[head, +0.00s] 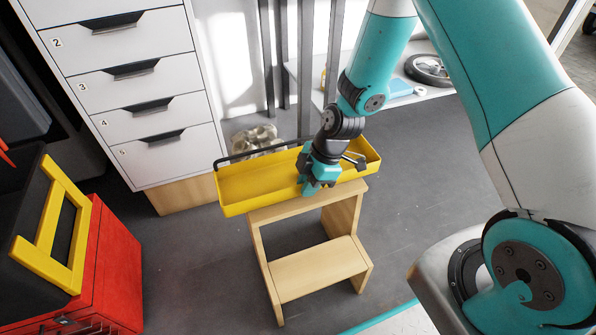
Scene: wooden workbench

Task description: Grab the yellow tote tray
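The yellow tote tray (250,188) is a long, shallow open box with a dark handle bar (250,153) along its far side. It appears to rest on top of a wooden step stool (310,205), with its left end sticking out past the stool. My gripper (316,188), teal and black, points down at the right half of the tray, in front of part of its interior and near wall. The gripper hides that part of the tray. The fingertips are small and partly hidden, so I cannot tell whether they touch or hold the tray.
A white numbered drawer cabinet (135,100) stands behind at left. A red toolbox (105,265) with a yellow and black top (55,225) is at lower left. A low white shelf (420,100) holds a wheel (428,70). Grey floor is open around the stool.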

